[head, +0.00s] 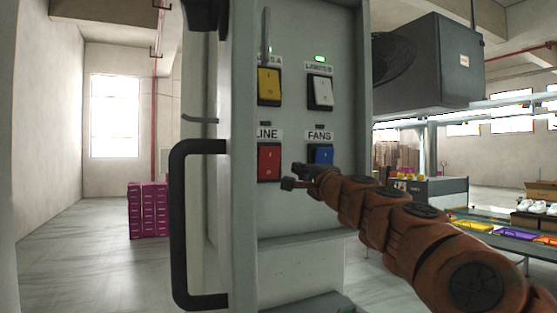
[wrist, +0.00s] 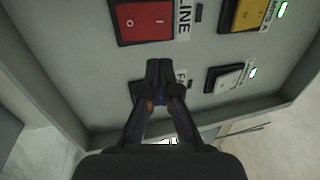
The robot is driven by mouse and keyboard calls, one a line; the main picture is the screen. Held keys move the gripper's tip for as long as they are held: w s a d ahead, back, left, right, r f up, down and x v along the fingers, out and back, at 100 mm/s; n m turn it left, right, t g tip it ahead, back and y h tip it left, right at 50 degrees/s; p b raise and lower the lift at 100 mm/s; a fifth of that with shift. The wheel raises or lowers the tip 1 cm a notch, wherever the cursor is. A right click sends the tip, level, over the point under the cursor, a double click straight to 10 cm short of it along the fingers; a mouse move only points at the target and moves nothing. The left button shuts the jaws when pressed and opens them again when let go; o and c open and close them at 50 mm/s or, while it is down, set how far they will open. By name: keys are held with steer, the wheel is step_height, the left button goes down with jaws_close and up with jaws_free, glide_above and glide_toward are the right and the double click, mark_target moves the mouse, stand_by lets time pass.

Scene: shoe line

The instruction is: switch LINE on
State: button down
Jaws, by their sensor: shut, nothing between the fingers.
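The red LINE switch (head: 268,163) is a rocker at the lower left of the grey panel; it also shows at the top of the wrist view (wrist: 146,22), marked O and I. The small lamp by its label (wrist: 199,12) is dark. My gripper (head: 292,176) is shut and empty, in front of the panel between the red switch and the blue FANS switch (head: 320,154). In the wrist view my gripper (wrist: 158,75) lies below the red switch and hides most of the blue one. I cannot tell whether the fingertips touch the panel.
Above are the yellow LAMPS A switch (head: 268,86) and the white LAMPS B switch (head: 320,92), both with lit green lamps in the wrist view. A black door handle (head: 180,225) stands out left of the panel. Magenta boxes (head: 148,210) stand at the back left.

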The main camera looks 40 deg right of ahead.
mark_target(272, 153)
steer(key=shift+p+x, duration=1.9)
steer(key=shift+x, duration=5)
steer(key=shift+d, duration=0.1)
steer(key=shift+r+p, duration=0.2)
steer(key=shift+p, duration=0.3)
steer(key=shift+r+p, duration=0.1)
steer(key=shift+p, duration=0.25)
